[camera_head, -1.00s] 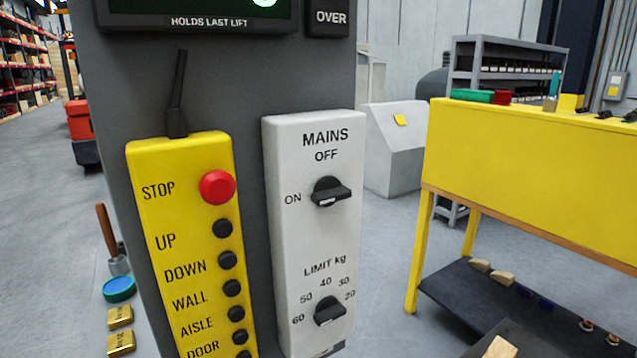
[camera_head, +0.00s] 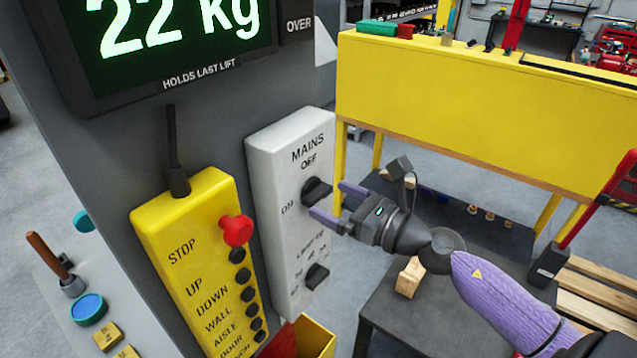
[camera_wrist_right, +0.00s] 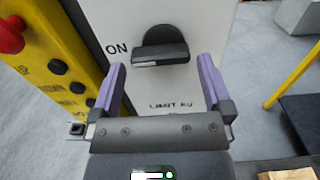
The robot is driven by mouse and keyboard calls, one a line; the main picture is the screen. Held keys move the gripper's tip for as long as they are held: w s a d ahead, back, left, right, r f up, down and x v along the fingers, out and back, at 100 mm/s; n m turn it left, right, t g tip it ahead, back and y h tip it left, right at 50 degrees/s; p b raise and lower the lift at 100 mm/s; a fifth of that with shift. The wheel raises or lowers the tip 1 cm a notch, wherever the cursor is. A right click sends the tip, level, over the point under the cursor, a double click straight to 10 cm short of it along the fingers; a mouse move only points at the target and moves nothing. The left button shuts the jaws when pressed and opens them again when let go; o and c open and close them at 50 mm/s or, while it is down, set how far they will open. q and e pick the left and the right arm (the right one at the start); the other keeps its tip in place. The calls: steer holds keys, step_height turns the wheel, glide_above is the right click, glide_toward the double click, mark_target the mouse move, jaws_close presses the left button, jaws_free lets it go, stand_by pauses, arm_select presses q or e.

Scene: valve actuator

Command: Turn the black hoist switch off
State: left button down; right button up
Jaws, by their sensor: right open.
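The black hoist switch (camera_head: 316,189) is the upper knob on the white MAINS box (camera_head: 272,190). In the right wrist view the switch (camera_wrist_right: 165,45) has its bar lying level, with the white mark at the end by the word ON. OFF is printed above it in the head view. My right gripper (camera_head: 328,201) is open in front of the box, its purple fingers pointing at the switch. In the right wrist view the gripper (camera_wrist_right: 160,68) has its fingers to either side of and below the knob, with nothing between them. My left gripper is out of view.
A second black knob, LIMIT kg (camera_head: 317,277), sits lower on the white box. The yellow pendant (camera_head: 195,250) with a red STOP button (camera_head: 236,230) stands close on the left. A display (camera_head: 170,45) reads 22 kg. A yellow bench (camera_head: 450,100) stands behind.

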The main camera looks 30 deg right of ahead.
mark_target(316, 194)
steer(key=shift+x, duration=1.35)
steer(key=c, duration=1)
steer(key=shift+o, duration=0.2)
steer(key=shift+p, duration=0.3)
